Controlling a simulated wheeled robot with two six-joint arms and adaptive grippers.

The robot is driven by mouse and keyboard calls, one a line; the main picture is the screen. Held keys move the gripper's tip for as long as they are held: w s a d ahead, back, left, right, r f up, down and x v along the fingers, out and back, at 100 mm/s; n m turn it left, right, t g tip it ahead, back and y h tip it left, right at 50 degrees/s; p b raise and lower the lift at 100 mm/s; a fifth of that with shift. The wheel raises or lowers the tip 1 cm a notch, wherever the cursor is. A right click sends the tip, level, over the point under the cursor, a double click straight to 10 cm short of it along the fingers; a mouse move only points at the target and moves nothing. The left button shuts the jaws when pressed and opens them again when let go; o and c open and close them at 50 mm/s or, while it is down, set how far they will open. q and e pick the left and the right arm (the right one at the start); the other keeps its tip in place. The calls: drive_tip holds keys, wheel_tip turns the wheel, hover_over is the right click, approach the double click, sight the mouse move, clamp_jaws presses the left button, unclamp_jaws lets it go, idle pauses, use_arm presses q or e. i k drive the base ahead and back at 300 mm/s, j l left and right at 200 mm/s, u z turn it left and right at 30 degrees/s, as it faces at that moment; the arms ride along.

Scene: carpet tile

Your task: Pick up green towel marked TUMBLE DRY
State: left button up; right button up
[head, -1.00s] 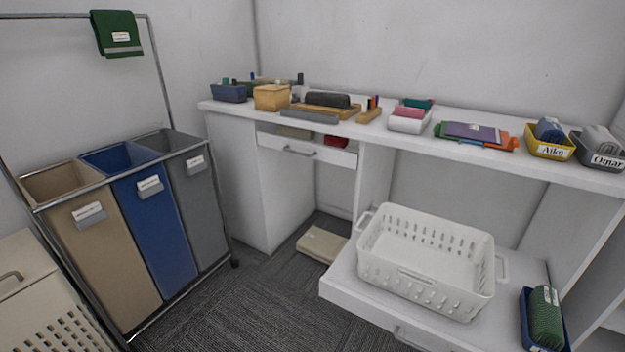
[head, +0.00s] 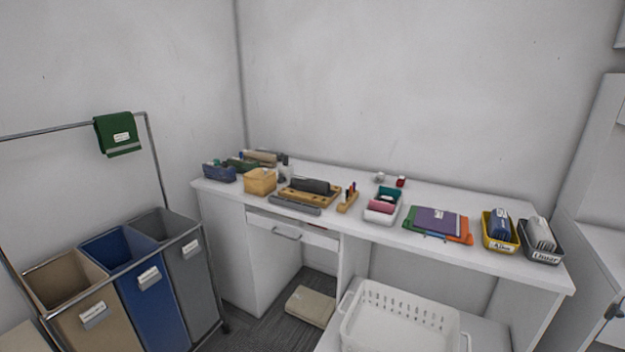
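A green towel (head: 118,134) hangs folded over the metal rail at the upper left, above the sorting bins. It has a small white label and a pale stripe near its lower edge. The label's text is too small to read. Neither of my grippers shows in the head view.
Below the towel stands a wheeled frame with a tan bin (head: 75,290), a blue bin (head: 130,275) and a grey bin (head: 183,270). A white desk (head: 420,250) holds trays, folders and labelled baskets. A white laundry basket (head: 395,325) sits lower front. A tan box (head: 311,306) lies on the carpet.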

sight(116, 134)
drive_tip(key=z, duration=1.2)
drive_tip(key=j+u, duration=0.1)
drive_tip(key=u, duration=2.7)
drive_tip(key=i+l+u, duration=0.6)
drive_tip(key=i+l, duration=0.25)
drive_tip(key=i+l+u, duration=0.35)
drive_tip(key=l, duration=0.25)
